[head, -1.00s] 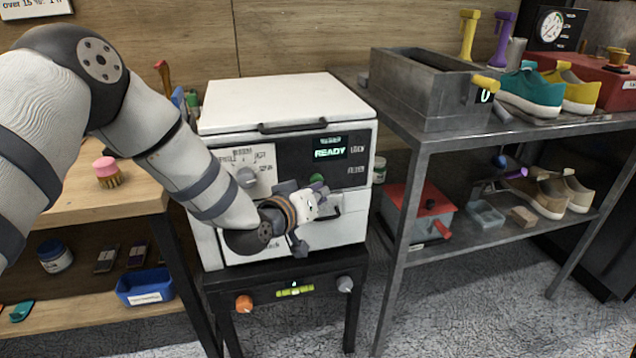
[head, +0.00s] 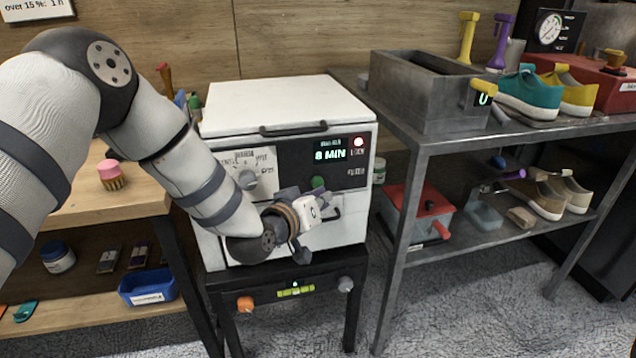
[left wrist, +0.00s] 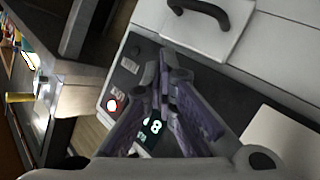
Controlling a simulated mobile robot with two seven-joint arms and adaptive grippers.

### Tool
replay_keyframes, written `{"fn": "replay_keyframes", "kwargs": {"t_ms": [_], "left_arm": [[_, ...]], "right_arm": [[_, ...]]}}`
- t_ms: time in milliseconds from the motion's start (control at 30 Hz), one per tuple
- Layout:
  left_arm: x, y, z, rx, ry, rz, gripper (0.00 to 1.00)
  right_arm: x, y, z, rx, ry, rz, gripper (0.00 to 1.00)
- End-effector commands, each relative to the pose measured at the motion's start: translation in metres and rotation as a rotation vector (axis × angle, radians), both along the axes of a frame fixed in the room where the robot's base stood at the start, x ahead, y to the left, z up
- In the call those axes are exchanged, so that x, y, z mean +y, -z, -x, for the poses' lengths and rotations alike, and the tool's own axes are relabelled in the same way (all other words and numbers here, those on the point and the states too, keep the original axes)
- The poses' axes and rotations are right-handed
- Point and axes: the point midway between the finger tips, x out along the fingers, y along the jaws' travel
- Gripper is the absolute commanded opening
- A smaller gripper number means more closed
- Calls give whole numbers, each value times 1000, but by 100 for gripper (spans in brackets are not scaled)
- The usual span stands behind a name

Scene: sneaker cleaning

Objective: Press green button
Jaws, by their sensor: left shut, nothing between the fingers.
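The green button (head: 317,182) is on the dark control panel (head: 296,165) of a white box-shaped machine (head: 285,105). The panel's display (head: 330,155) reads "8 MIN" and a pale lamp (head: 359,142) beside it is lit. My left gripper (head: 314,192) is in front of the panel, just below the button. Whether it touches the button is hidden. In the left wrist view its fingers (left wrist: 160,82) are shut with nothing between them, over the panel. There the lamp (left wrist: 112,105) glows and the display (left wrist: 153,127) is partly covered; I cannot make out the button.
The machine stands on a dark stand (head: 285,268) with its lid closed. A wooden bench (head: 100,205) is at left. A metal table (head: 425,138) at right holds a grey basin (head: 425,90) and a teal sneaker (head: 530,95). My left arm crosses the machine's left front.

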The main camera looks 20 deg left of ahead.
Motion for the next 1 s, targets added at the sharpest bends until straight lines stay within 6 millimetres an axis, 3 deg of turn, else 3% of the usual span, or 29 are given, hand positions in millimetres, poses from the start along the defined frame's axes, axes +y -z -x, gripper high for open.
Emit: {"fn": "replay_keyframes", "kwargs": {"t_ms": [267, 700, 1000], "left_arm": [[-3, 0, 4, 0, 1, 0, 0], [-26, -1, 39, 0, 1, 0, 0], [-28, 2, 42, 2, 0, 0, 0]], "right_arm": [[0, -2, -2, -6, 0, 0, 98], [0, -19, -17, -57, 0, 0, 98], [0, -18, -17, -57, 0, 0, 98]]}}
